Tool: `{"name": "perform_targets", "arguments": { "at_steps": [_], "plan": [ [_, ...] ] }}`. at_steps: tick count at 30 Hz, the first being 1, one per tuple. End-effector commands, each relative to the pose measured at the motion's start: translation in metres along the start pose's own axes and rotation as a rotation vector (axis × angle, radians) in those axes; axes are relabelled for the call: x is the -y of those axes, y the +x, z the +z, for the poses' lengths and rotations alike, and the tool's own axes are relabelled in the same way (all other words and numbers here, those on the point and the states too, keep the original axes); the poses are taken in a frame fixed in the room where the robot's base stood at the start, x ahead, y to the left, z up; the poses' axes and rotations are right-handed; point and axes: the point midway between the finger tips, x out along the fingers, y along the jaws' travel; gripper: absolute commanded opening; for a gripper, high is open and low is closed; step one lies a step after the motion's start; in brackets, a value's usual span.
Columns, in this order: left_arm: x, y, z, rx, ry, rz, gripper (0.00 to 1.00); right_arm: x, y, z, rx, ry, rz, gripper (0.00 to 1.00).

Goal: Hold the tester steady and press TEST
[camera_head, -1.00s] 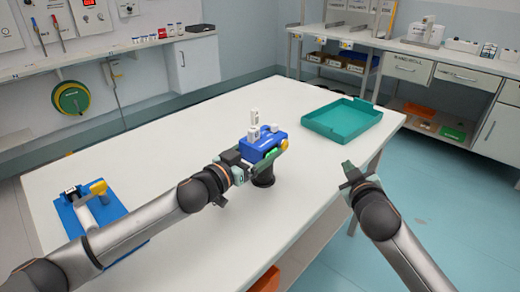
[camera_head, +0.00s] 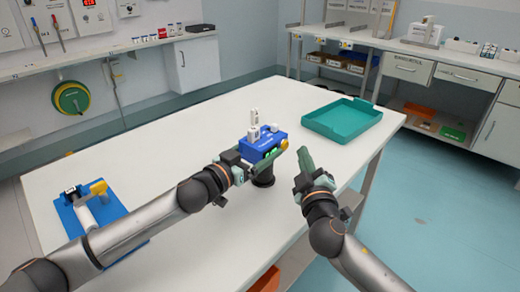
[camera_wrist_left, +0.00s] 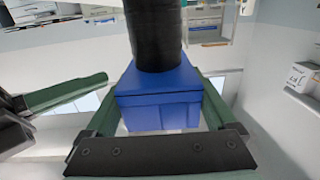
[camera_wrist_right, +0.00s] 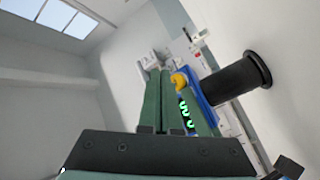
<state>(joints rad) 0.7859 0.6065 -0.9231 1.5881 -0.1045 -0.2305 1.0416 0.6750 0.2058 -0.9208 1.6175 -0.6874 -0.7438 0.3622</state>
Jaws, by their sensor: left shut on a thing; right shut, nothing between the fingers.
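The blue tester (camera_head: 262,143) is on a black round stand (camera_head: 263,174) at the table's front right. White parts stick up from its top. The right wrist view shows its yellow knob (camera_wrist_right: 180,80) and lit green display (camera_wrist_right: 186,112). My left gripper (camera_head: 250,163) is shut on the tester; the left wrist view shows its fingers either side of the blue body (camera_wrist_left: 160,98). My right gripper (camera_head: 303,153) is shut and empty, its tips just right of the tester near the yellow knob. Whether they touch it, I cannot tell. No TEST label is readable.
An empty teal tray (camera_head: 343,133) sits at the table's far right corner. A blue fixture with a white roll and yellow handle (camera_head: 97,188) is at the left. The table (camera_head: 190,135) is clear between them.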

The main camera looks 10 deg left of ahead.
Motion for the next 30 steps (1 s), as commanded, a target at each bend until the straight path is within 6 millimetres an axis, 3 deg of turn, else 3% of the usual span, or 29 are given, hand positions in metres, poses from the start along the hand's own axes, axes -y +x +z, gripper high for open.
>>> {"name": "perform_targets", "arguments": {
  "at_steps": [9,30],
  "plan": [
    [0.0,0.0,0.0,0.001,0.001,-0.001,0.11,0.012,0.016,-0.012,0.001,0.001,0.0,0.0],
    [0.0,0.0,0.0,0.001,0.001,-0.001,0.11,0.013,0.017,-0.012,0.002,0.001,-0.001,0.0]
  ]
}}
